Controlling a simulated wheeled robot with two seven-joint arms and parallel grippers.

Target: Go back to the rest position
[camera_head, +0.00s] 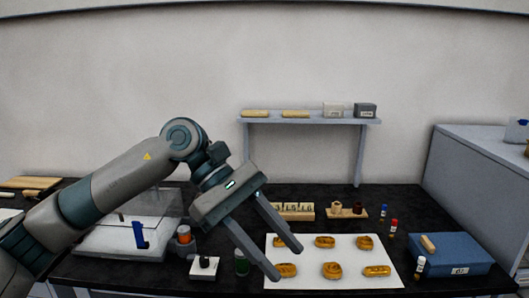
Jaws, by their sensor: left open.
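My left arm comes in from the left over the black table. My left gripper (288,264) is open, its two fingers pointing down to the right, with nothing between them. The fingertips appear over the left part of a white sheet (312,269) that carries several gilt fragments. One fragment (286,270) shows close beside the fingertips; I cannot tell the height of the gripper above it. Other fragments, such as the one at the top right (365,242) and the one at the bottom right (377,271), lie apart from the gripper. My right gripper is out of view.
A grey shelf (310,120) holding boxes stands behind. A blue box (450,254) and small vials (393,229) are at the right.

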